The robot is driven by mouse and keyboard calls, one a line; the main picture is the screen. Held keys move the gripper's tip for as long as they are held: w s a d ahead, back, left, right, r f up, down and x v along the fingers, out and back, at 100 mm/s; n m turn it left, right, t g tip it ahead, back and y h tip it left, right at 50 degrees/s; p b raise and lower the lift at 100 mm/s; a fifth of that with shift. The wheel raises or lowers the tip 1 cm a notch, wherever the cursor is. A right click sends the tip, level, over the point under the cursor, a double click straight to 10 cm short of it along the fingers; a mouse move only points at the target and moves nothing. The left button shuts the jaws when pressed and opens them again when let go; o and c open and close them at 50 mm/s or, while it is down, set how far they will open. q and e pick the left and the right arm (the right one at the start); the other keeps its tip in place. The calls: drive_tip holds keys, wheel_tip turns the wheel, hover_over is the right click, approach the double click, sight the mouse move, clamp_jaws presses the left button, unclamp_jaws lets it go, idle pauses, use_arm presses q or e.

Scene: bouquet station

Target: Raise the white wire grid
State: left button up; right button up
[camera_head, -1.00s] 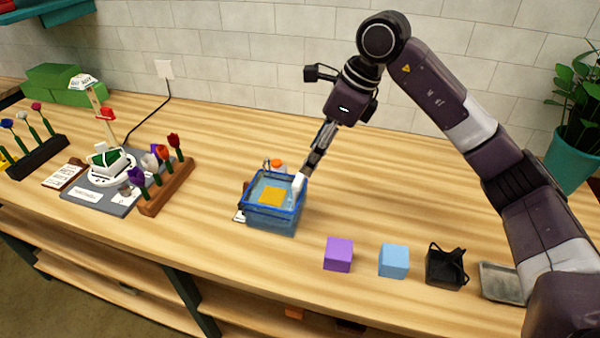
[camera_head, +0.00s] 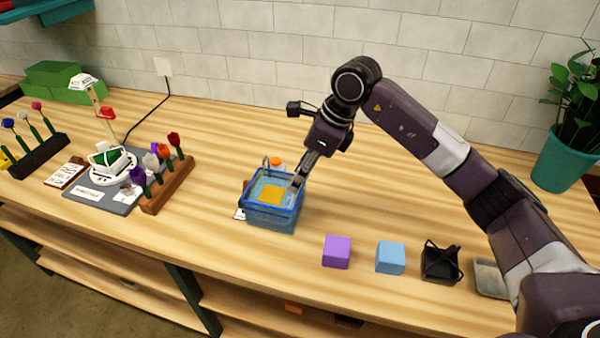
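A clear basin with a blue rim (camera_head: 248,198) stands on the wooden counter near the middle, with bluish water in it. A yellow-orange block (camera_head: 271,194) shows inside. I cannot clearly make out the white wire grid; a thin grey hooked piece (camera_head: 265,161) rises at the basin's back left, and I cannot tell whether it belongs to the grid. My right gripper (camera_head: 296,185) points down and left, its tip at the basin's right inner side. Its fingers are too small and overlapped to tell whether they are open or hold anything. My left gripper is out of view.
A purple cube (camera_head: 336,252), a light blue cube (camera_head: 390,257), a black holder (camera_head: 440,262) and a grey tray (camera_head: 489,278) line the front right. Flower racks, one brown (camera_head: 169,186), stand left. An orange-topped item (camera_head: 276,161) is behind the basin. A potted plant (camera_head: 566,161) stands right.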

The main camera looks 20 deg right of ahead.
clamp_jaws()
wheel_tip(320, 180, up, 8)
drive_tip(key=shift+r+p, duration=0.1)
drive_tip(key=shift+p, duration=1.05)
drive_tip(key=shift+w, duration=0.15)
drive_tip(key=shift+o, duration=0.8)
unclamp_jaws()
drive_tip(key=o, duration=0.4)
drive_tip(key=v, duration=1.2)
drive_tip(key=shift+s, duration=0.25)
